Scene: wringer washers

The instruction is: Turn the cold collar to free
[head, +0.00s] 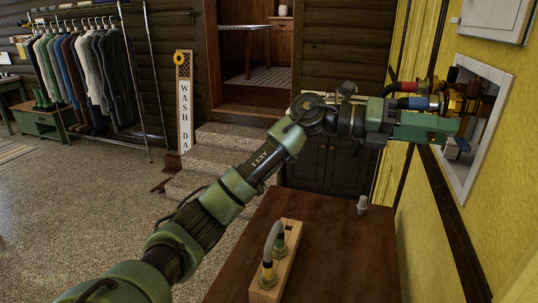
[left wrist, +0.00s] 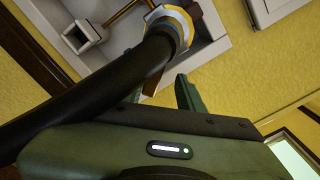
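My left gripper (head: 455,124) reaches to the recessed wall box at the right of the head view, beside brass fittings (head: 452,101). A dark hose with a blue band (head: 415,103) runs to these fittings just above the gripper. A second hose with a red band (head: 408,87) lies above it. In the left wrist view a ringed collar with brass, white and blue (left wrist: 172,20) sits at the end of a black hose (left wrist: 120,80). I cannot tell whether the gripper touches the collar. My right gripper is out of view.
The white box frame (head: 487,135) edges the recess. Steps and a clothes rack stand at the left.

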